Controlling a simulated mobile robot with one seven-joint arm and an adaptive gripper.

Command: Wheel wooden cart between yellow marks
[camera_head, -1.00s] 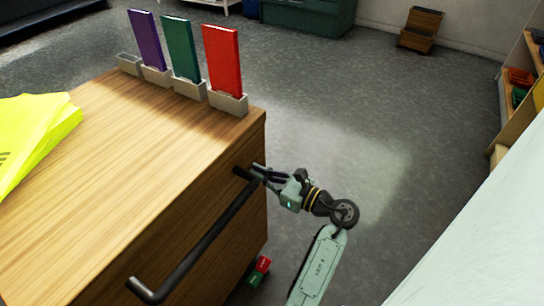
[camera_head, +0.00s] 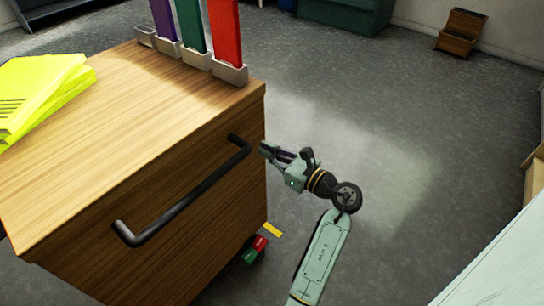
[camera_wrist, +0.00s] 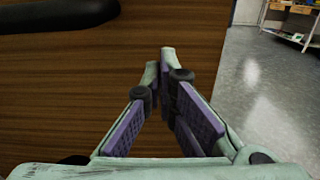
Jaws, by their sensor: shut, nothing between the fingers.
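The wooden cart (camera_head: 190,245) stands at the left with a black bar handle (camera_head: 185,203) on its facing side. My gripper (camera_head: 266,150) is shut and empty, just right of the handle's far end and apart from it. In the wrist view, my gripper (camera_wrist: 161,58) has its fingertips together in front of the cart's wooden face (camera_wrist: 70,85), with the handle (camera_wrist: 60,14) at upper left.
Open grey floor (camera_head: 400,130) lies to the right, with a pale surface (camera_head: 510,260) at lower right.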

